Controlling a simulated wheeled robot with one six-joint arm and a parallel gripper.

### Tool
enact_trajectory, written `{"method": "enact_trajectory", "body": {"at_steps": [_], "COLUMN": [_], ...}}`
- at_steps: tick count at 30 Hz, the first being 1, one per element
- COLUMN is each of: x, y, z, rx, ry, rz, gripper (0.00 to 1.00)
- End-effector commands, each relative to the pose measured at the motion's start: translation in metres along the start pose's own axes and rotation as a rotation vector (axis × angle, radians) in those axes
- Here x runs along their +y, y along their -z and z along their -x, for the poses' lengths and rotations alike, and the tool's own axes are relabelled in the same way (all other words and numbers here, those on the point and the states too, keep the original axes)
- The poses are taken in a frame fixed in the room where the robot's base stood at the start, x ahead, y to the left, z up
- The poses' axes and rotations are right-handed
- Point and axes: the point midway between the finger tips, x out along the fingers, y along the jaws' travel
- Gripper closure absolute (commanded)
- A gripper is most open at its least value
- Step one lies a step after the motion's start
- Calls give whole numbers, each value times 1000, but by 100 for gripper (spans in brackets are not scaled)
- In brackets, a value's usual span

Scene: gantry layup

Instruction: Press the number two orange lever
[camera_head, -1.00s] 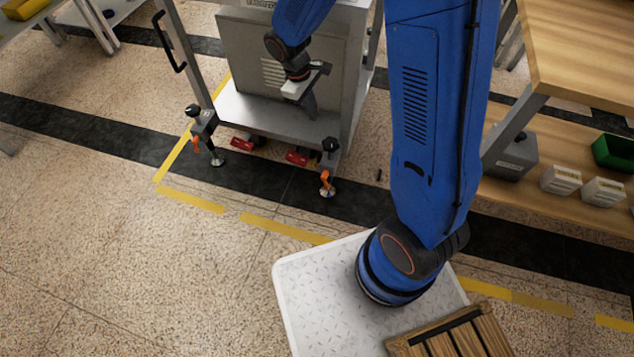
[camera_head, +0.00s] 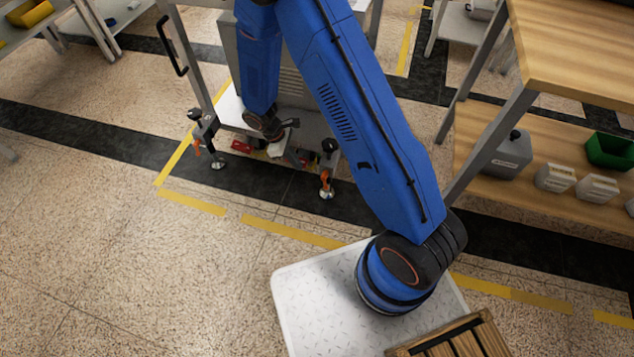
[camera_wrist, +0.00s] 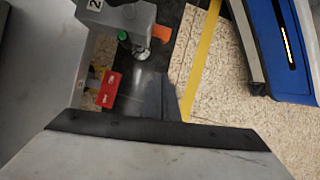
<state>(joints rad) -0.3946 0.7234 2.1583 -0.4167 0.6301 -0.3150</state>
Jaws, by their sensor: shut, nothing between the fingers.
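The number two orange lever (camera_wrist: 161,34) sticks out beside a grey bracket marked 2 (camera_wrist: 97,6) at the top of the wrist view. It appears to be the right-hand orange lever (camera_head: 325,178) on the cart's front foot in the head view; the number cannot be read there. My gripper (camera_head: 300,160) is shut and empty, low at the cart's front, just left of that foot and apart from the lever. In the wrist view my gripper (camera_wrist: 155,100) points toward the bracket, with a gap below the lever.
A second orange lever (camera_head: 196,148) sits on the cart's left foot. Red parts (camera_head: 241,146) lie under the cart shelf, one close to my gripper in the wrist view (camera_wrist: 109,90). A wooden workbench (camera_head: 575,50) stands at right. The floor in front is clear, with yellow tape (camera_head: 290,232).

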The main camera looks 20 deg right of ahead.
Motion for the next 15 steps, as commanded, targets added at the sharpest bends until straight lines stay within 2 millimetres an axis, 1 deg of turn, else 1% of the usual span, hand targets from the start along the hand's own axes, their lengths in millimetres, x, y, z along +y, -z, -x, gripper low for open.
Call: {"method": "enact_trajectory", "body": {"at_steps": [1,4,15], "x": [-1,-2,-2], "y": [2,4,5], "z": [-4,-8,-9], "rx": [-4,-7,-8], "ry": [2,2,2], "rz": [7,16,17], "gripper": [100,100,100]}}
